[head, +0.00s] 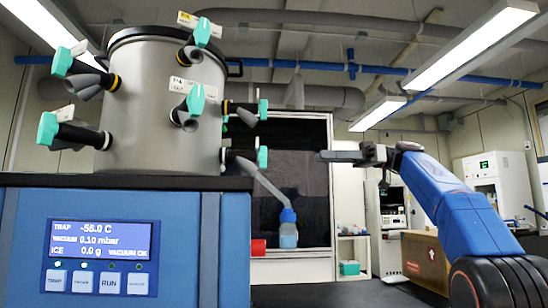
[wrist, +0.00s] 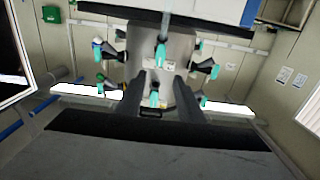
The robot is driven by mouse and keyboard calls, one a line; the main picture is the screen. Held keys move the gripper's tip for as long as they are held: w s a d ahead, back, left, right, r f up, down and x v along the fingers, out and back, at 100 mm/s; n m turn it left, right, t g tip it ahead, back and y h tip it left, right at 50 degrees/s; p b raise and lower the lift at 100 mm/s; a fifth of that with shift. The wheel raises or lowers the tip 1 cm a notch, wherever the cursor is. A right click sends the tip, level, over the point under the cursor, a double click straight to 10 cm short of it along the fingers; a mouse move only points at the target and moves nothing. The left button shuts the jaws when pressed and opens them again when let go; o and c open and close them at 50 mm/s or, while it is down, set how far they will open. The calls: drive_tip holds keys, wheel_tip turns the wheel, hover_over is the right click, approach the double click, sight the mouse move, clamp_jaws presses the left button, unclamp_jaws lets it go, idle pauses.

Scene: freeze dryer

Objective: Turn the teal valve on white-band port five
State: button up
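The grey drum (head: 150,130) of the freeze dryer carries several black ports with teal valves. Teal valves show at upper left (head: 62,62), lower left (head: 48,128), top (head: 202,32), front (head: 196,99), upper right (head: 263,109) and lower right (head: 262,157). Some ports have yellow bands; the lower ones look white-banded. Port numbers on the tags are too small to read, so I cannot tell which is five. My gripper (head: 322,156) is right of the drum, apart from every valve. In the wrist view, its two fingers (wrist: 161,76) are spread and empty, with the drum beyond.
The blue dryer base (head: 25,245) has a lit display and buttons. A cardboard box (head: 425,262) stands on the right. Air between my gripper and the drum looks clear.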

sight(263, 157)
drive_tip(key=a, duration=1.6)
clamp_jaws()
